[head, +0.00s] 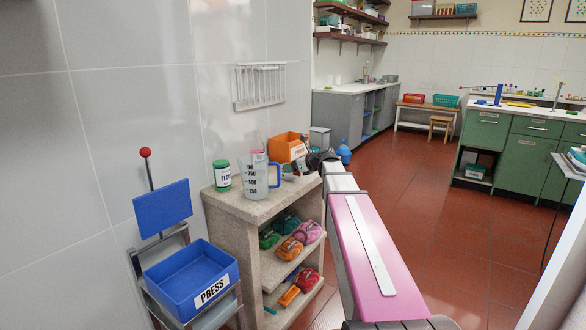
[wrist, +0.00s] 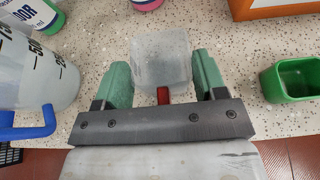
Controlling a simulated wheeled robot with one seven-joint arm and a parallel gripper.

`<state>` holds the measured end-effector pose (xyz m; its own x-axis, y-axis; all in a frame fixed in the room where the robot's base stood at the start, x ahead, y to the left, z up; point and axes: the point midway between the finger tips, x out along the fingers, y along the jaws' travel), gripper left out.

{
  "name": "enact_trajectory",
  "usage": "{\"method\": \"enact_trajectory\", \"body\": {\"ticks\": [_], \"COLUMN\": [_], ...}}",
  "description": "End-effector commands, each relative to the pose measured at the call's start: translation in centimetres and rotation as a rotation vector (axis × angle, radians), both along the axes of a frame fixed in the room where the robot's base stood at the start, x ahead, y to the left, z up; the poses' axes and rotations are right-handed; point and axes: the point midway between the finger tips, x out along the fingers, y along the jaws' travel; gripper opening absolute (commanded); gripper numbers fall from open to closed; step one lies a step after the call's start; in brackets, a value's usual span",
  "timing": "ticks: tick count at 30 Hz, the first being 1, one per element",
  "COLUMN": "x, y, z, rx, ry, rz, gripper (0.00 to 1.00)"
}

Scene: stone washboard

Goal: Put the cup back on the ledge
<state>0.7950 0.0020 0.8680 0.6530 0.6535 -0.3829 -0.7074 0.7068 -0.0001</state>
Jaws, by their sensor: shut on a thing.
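A frosted, clear cup (wrist: 161,62) is between the green fingers of my gripper (wrist: 162,80) in the wrist view. The gripper is shut on it. A small red piece (wrist: 163,95) shows at its near side. Speckled stone (wrist: 100,55) shows beneath and around the cup; I cannot tell if the cup touches it. In the head view my gripper (head: 316,158) is at the right end of the stone unit's top (head: 250,207), which looks like the ledge. My arm and gripper mostly hide the cup there.
A measuring jug with a blue handle (head: 258,180) stands left of my gripper, beside a green-lidded tub (head: 222,175). An orange box (head: 287,147) stands behind. A small green container (wrist: 296,82) is right of my gripper. Shelves below hold coloured bundles (head: 291,248).

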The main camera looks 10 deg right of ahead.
Motion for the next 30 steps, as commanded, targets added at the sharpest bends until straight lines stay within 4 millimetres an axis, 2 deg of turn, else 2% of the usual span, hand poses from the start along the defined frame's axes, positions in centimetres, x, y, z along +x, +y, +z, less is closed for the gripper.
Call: {"method": "enact_trajectory", "body": {"ticks": [12,13,15,25,30], "x": [0.0,0.0,0.0,0.0,-1.5], "y": [0.0,0.0,0.0,0.0,-1.3], "z": [-0.7,-0.7,-0.7,-0.4,0.3], "rx": [0.000,0.000,0.000,-0.001,-0.001], "ry": [0.000,0.000,0.000,-0.001,-0.001], "rz": [0.000,0.000,0.000,0.000,-0.002], "gripper": [0.41,0.75,0.90,0.90,0.90]}}
